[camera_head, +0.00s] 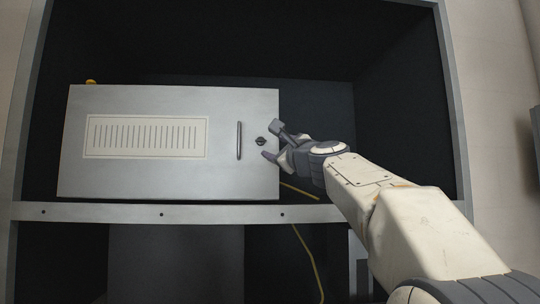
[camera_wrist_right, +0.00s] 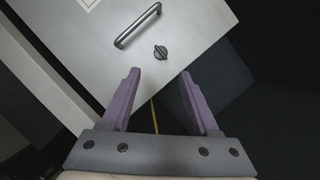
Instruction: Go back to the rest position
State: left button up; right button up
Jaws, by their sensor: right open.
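My right gripper (camera_head: 271,142) is open and empty at the right edge of a grey transmitter box. In the right wrist view the two purple-grey fingers of the right gripper (camera_wrist_right: 159,82) stand apart, with nothing between them but a yellow cable behind. The box front (camera_head: 170,175) carries a bar handle (camera_head: 239,141) and a dark knob (camera_head: 261,141). In the right wrist view the handle (camera_wrist_right: 138,25) and knob (camera_wrist_right: 161,52) lie just beyond the fingertips, apart from them. My left gripper is not in view.
The box sits in a dark rack bay with a grey frame; its front rail (camera_head: 110,213) runs below. A yellow cable (camera_head: 308,260) hangs down under the box. Free dark space lies right of the box, partly taken by my right arm.

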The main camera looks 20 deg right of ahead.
jog(key=shift+s+f, duration=0.1)
jog(key=shift+s, duration=0.3)
